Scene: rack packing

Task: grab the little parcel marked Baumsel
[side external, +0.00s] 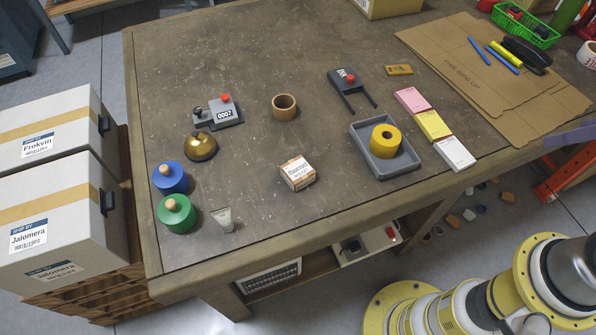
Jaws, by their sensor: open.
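The little parcel marked Baumsel (297,174) is a small box with a white label on top and brown cardboard sides. It sits alone on the worn brown table, near the middle of its front part. Its label faces up and is readable. Nothing touches it. My gripper is not in view; only part of my arm shows at the lower right, away from the parcel.
Left are a brass bell (201,147), blue (170,178) and green (176,214) knobbed cylinders and a small tube (224,218). Table around the parcel is clear.

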